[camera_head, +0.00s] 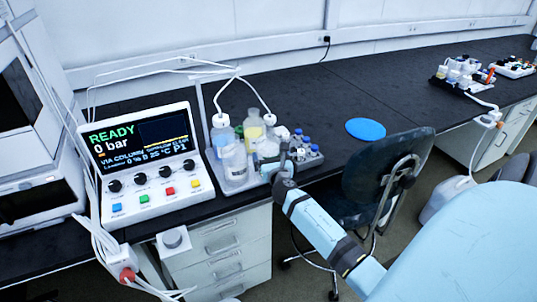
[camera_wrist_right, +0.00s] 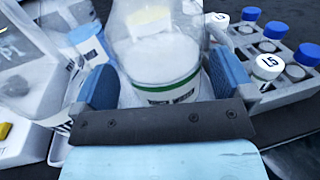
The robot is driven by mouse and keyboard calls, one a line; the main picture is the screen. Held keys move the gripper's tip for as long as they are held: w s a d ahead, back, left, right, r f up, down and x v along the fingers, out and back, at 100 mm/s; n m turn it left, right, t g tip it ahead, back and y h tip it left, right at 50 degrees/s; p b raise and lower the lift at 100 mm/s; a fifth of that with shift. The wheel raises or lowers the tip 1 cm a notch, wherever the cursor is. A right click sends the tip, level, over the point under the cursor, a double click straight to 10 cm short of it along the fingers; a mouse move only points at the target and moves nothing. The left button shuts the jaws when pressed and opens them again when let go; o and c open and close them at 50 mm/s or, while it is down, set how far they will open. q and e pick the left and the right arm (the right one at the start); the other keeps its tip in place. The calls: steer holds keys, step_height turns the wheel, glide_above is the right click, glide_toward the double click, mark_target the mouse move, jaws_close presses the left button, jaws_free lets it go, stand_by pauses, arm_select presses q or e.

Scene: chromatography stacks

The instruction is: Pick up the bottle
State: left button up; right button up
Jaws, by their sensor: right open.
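A clear bottle (camera_wrist_right: 160,52) with white contents and a green-striped label stands between the two blue finger pads of my right gripper (camera_wrist_right: 163,80) in the right wrist view. The pads are spread to either side of it, and I cannot tell whether either touches it. In the head view my right gripper (camera_head: 280,166) is at the front right of the bottle group, partly covering it. Other clear bottles (camera_head: 234,163) stand on the grey tray there, two with tubes in their tops. My left gripper is not in view.
A rack of blue-capped vials (camera_head: 308,150) stands just right of the bottles. A control box (camera_head: 150,165) reading READY is to the left. A blue disc (camera_head: 365,129) lies on the black bench, with clear bench around it. A dark chair (camera_head: 385,175) stands in front.

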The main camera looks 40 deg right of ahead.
steer(key=x, duration=0.2)
steer(key=shift+w+d, duration=0.1)
steer(key=shift+w, duration=0.15)
steer(key=shift+w+d, duration=0.15)
steer(key=shift+w, duration=0.05)
steer(key=c, duration=0.9)
steer(key=shift+r, duration=0.1)
steer(key=shift+c, duration=1.1)
